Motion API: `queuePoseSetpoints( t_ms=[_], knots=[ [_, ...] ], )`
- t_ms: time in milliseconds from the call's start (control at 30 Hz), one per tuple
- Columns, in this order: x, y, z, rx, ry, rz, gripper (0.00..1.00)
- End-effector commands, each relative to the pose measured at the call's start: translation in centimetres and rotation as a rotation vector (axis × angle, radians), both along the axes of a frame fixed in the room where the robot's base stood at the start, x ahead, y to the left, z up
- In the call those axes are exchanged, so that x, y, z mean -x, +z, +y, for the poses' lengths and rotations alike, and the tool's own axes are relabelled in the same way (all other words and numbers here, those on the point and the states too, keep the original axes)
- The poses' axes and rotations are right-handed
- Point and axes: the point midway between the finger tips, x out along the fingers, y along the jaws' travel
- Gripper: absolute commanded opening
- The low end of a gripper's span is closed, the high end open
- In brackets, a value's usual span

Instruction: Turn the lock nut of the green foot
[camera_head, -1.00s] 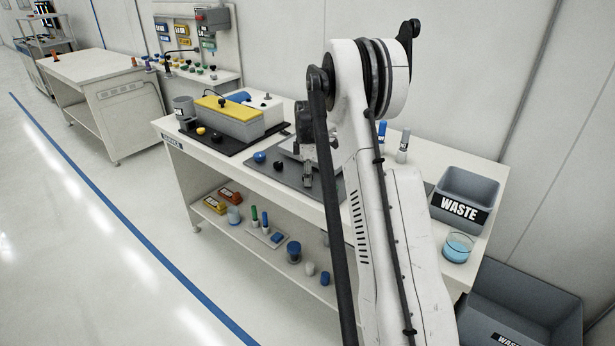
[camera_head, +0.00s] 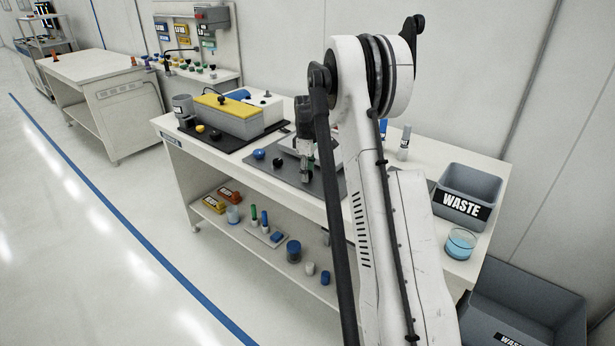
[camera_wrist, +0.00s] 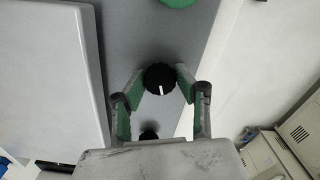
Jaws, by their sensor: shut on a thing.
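In the wrist view, a round black ribbed nut (camera_wrist: 159,78) with a white mark on top sits between the tips of my gripper (camera_wrist: 160,80). The fingers have green pads and are shut on the nut from both sides. A green round part (camera_wrist: 180,2) shows at the top edge, mostly cut off. A second black knob (camera_wrist: 149,134) lies nearer the palm, partly hidden. In the head view my gripper (camera_head: 306,174) points down at the grey plate on the bench. The nut in its grip cannot be made out there. A blue knob (camera_head: 258,154) and a black knob (camera_head: 278,162) stand to its left.
A pale block (camera_wrist: 45,75) lies left of my gripper in the wrist view. In the head view, a grey box with yellow lid (camera_head: 222,115) stands left on the bench. A waste bin (camera_head: 467,190) and a beaker (camera_head: 460,243) stand right.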

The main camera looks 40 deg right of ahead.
Motion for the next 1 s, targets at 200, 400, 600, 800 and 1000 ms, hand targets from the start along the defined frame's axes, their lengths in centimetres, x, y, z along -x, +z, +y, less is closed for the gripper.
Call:
queuePoseSetpoints(
  t_ms=[200, 400, 600, 800, 1000],
  knots=[
    [-0.01, -0.13, -0.01, 0.001, -0.205, -0.001, 0.03],
    [-0.01, -0.13, -0.01, 0.001, -0.395, -0.001, 0.03],
    [-0.02, -0.09, -0.02, 0.001, -0.584, 0.000, 0.03],
    [-0.01, -0.07, -0.01, 0.000, -0.774, -0.001, 0.03],
    [-0.01, -0.05, -0.01, 0.000, -0.964, -0.001, 0.03]
  ],
)
